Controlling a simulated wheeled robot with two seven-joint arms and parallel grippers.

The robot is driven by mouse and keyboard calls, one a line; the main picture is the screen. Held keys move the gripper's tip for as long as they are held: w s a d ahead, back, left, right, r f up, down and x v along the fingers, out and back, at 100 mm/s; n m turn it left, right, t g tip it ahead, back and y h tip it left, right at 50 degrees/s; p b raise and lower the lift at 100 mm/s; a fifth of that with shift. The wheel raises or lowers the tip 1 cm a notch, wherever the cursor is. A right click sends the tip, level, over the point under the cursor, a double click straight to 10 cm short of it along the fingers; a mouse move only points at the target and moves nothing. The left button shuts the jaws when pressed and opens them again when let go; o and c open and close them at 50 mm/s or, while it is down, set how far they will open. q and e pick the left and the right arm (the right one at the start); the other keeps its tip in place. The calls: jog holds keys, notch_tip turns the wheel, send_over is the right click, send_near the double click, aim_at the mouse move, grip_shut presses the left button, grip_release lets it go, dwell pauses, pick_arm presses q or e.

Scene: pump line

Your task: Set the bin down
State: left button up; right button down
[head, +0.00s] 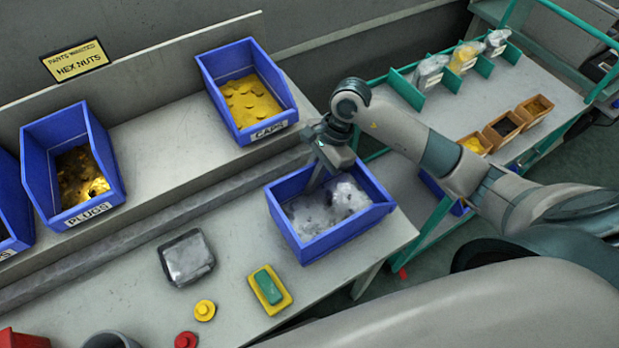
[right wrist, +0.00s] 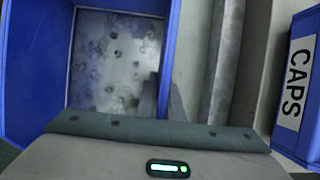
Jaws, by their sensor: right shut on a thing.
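A blue bin (head: 345,240) of silvery-grey small parts is at the right end of the bench (head: 225,235). My right gripper (head: 327,168) reaches down at its far wall and is shut on that wall. The bin looks level; I cannot tell whether its bottom touches the bench top. In the right wrist view the bin's blue wall (right wrist: 32,75) and grey contents (right wrist: 115,60) show, with the fingers (right wrist: 165,100) at its right-hand wall. The bin's front label is not visible. My left gripper is not in view.
A green-framed cart (head: 480,95) stands at right.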

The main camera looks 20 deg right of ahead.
jog(key=shift+f, duration=0.15)
jog(key=shift+f, duration=0.1)
jog(key=c, duration=1.9)
grip_release()
